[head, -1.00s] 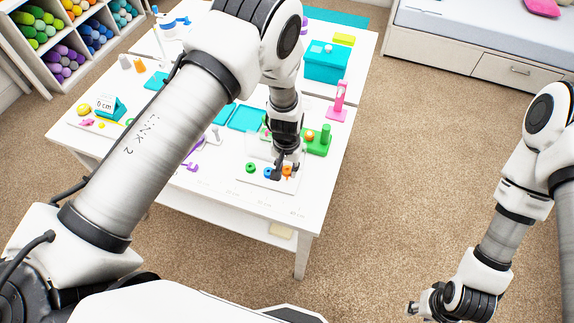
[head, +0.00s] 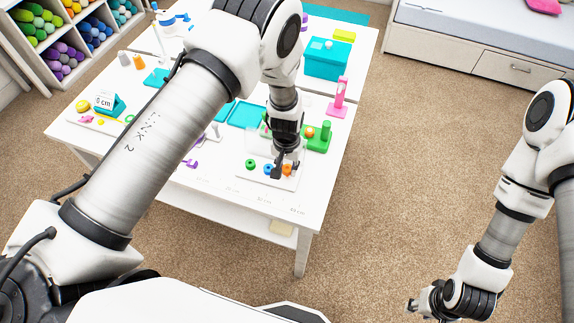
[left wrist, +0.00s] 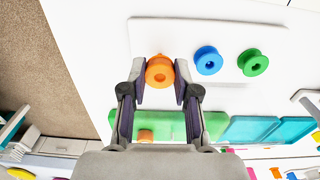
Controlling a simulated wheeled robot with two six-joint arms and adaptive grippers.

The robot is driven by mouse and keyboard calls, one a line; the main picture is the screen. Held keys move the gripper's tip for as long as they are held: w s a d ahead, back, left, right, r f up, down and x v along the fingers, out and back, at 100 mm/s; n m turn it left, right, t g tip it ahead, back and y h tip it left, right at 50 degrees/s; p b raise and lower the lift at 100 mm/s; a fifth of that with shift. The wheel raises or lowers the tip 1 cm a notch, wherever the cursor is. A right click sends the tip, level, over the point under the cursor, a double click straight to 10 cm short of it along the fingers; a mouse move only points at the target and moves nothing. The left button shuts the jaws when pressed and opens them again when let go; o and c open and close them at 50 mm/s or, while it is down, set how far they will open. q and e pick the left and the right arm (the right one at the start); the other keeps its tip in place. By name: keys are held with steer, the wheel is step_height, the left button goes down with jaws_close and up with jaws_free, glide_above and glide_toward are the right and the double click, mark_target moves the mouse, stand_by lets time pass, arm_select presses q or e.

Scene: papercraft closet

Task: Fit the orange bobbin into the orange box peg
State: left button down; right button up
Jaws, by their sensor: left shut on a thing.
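The orange bobbin (left wrist: 159,71) is between the fingertips of my left gripper (left wrist: 160,76), which is shut on it. It still appears to be at the white board (left wrist: 115,150), in line with a blue bobbin (left wrist: 208,60) and a green bobbin (left wrist: 253,62). In the head view the orange bobbin (head: 287,169) shows beside my left gripper (head: 282,168). A green stand (head: 319,143) with a post stands behind it and carries a small orange piece (head: 310,132). I cannot tell whether that piece is the orange box peg. My right gripper (head: 425,306) hangs off the table, its jaws unclear.
A teal tray (head: 246,115) lies left of the green stand. A pink stand (head: 339,98) and a teal box (head: 328,62) are farther back. The table's right front corner is clear.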

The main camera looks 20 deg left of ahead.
arm_select(q)
steer(key=shift+f+b, duration=0.9)
steer(key=shift+f, duration=0.35)
stand_by(0.5)
steer(key=c, duration=0.8)
jaws_free()
step_height(320, 180, up, 12)
steer(key=shift+r, duration=0.1)
